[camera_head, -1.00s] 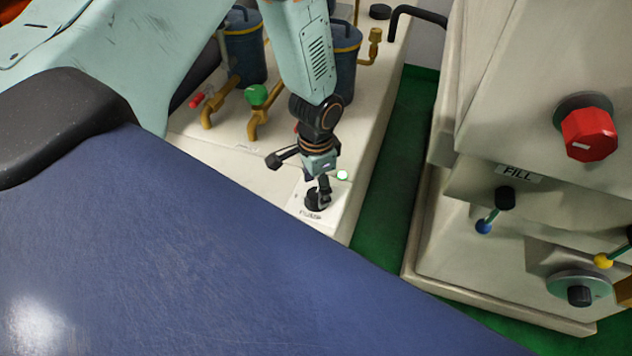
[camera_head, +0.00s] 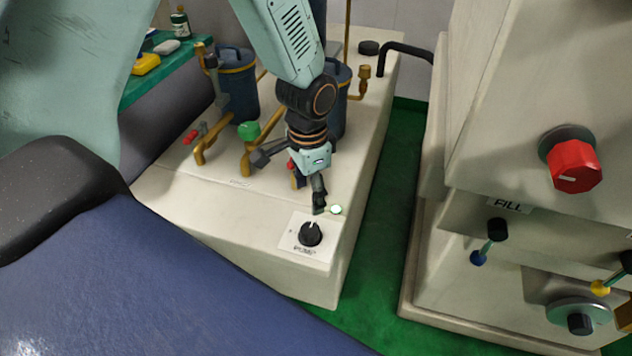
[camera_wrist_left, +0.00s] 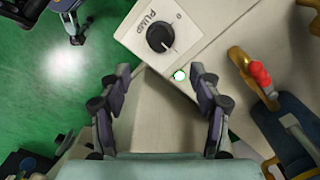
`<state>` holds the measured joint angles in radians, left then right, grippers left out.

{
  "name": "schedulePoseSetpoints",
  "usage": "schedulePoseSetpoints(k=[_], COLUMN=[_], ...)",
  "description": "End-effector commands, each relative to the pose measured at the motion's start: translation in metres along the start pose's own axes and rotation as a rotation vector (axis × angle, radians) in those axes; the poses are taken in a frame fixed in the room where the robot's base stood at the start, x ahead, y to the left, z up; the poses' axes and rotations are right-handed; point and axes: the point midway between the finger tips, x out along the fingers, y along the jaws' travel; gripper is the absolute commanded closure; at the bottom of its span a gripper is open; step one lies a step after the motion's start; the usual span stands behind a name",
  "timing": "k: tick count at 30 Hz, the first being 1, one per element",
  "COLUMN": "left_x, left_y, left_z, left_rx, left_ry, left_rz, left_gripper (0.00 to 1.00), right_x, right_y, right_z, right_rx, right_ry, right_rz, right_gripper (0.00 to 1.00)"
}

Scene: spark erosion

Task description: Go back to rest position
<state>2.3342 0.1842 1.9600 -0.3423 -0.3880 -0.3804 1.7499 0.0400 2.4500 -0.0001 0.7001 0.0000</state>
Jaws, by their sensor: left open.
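My left gripper (camera_head: 290,180) is open and empty above the front end of the cream pump cabinet in the head view. In the left wrist view its two fingers (camera_wrist_left: 160,105) are spread apart with nothing between them. The black pump knob (camera_head: 310,234) sits on a white plate at the cabinet's front corner, apart from the fingers. The knob also shows in the left wrist view (camera_wrist_left: 160,38), beyond the fingertips, beside a small lit white-green lamp (camera_wrist_left: 181,76). My right gripper is not in view.
Brass pipes with a green valve (camera_head: 249,131) and blue canisters (camera_head: 237,82) stand on the cabinet (camera_head: 180,210). At right is a cream machine with a red knob (camera_head: 574,166) and levers. Green floor (camera_head: 375,220) lies between them.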

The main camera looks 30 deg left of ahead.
Motion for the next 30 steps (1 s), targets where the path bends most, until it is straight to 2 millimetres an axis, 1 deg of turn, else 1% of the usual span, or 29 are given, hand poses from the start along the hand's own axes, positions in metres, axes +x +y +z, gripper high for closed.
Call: schedulePoseSetpoints(k=[8, 11, 14, 16, 18, 20, 23, 26, 27, 29, 30], left_x=[0.000, 0.000, 0.002, 0.007, 0.020, 0.033, 0.059, 0.088, 0.099, 0.115, 0.124], left_y=[-0.001, -0.004, -0.002, 0.004, 0.013, 0.022, 0.040, 0.062, 0.072, 0.087, 0.097], left_z=[-0.002, -0.015, -0.029, -0.035, -0.033, -0.027, -0.009, 0.021, 0.036, 0.060, 0.077], left_rx=[-0.016, -0.062, -0.142, -0.208, -0.272, -0.327, -0.419, -0.506, -0.539, -0.579, -0.599], left_ry=[0.011, 0.076, 0.176, 0.241, 0.284, 0.310, 0.330, 0.323, 0.313, 0.286, 0.264], left_rz=[-0.004, -0.022, -0.035, -0.038, -0.034, -0.030, -0.024, -0.022, -0.024, -0.027, -0.029], left_gripper=[0.36, 0.36, 0.36, 0.36, 0.36, 0.36, 0.36, 0.36, 0.36, 0.36, 0.36], right_x=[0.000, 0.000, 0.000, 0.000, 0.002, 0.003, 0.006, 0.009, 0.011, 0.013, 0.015], right_y=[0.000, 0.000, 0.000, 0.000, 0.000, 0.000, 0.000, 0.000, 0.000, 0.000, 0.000], right_z=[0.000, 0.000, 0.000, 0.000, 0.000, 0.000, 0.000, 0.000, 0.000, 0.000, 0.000], right_rx=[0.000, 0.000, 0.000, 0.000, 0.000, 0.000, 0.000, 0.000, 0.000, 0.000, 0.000], right_ry=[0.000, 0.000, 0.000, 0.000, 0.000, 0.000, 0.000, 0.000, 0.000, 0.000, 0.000], right_rz=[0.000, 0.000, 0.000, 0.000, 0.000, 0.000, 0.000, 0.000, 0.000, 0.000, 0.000], right_gripper=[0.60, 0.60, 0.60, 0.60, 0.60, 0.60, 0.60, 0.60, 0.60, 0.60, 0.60])
